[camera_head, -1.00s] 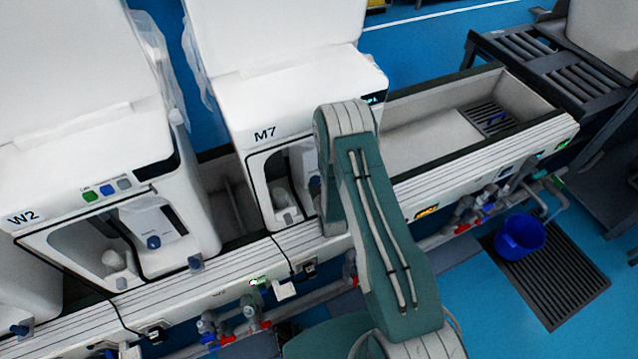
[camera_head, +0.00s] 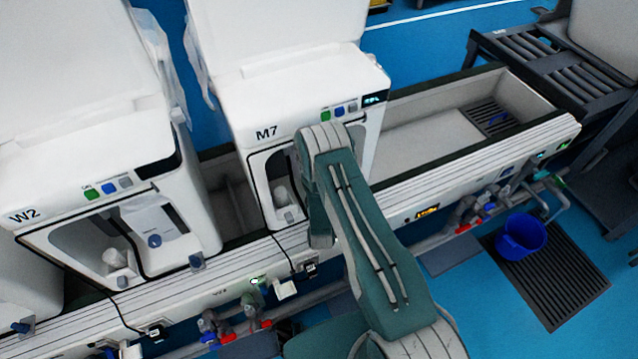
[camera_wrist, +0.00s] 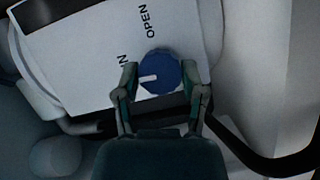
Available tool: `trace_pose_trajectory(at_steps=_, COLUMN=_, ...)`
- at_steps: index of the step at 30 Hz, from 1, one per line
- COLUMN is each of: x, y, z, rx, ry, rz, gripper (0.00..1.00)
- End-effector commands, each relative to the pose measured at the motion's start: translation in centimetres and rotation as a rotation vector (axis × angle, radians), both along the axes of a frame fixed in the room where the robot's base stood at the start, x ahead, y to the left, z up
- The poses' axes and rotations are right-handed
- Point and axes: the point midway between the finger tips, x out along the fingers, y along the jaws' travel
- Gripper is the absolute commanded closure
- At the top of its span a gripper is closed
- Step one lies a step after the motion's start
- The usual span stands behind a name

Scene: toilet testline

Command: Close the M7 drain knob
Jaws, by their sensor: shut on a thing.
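The white M7 machine (camera_head: 300,95) stands in the middle of the head view, its front opening partly behind my arm. In the wrist view, the round blue drain knob (camera_wrist: 159,70) sits on a white panel (camera_wrist: 85,50). A white mark on the knob points left. "OPEN" is printed above the knob. A second label to its left is partly hidden and shows only its end. My gripper (camera_wrist: 160,80) has one finger on each side of the knob and is shut on it. The head view hides the gripper and this knob behind my arm.
The W2 machine (camera_head: 90,165) stands to the left, with its own blue knob. A long trough (camera_head: 440,140) runs to the right. Pipes and valves line the front below. A blue bucket (camera_head: 521,236) stands on a dark floor grate (camera_head: 575,285). A dark cable crosses the wrist view.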

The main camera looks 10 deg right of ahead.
Motion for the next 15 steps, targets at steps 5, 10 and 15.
trace_pose_trajectory(at_steps=5, x=0.27, y=-0.29, z=0.33, rx=-0.058, ry=-0.024, rz=-0.009, gripper=0.94)
trace_pose_trajectory(at_steps=10, x=0.27, y=-0.32, z=0.32, rx=-0.083, ry=-0.029, rz=-0.010, gripper=0.94)
trace_pose_trajectory(at_steps=15, x=0.27, y=-0.33, z=0.36, rx=-0.090, ry=-0.030, rz=-0.010, gripper=0.94)
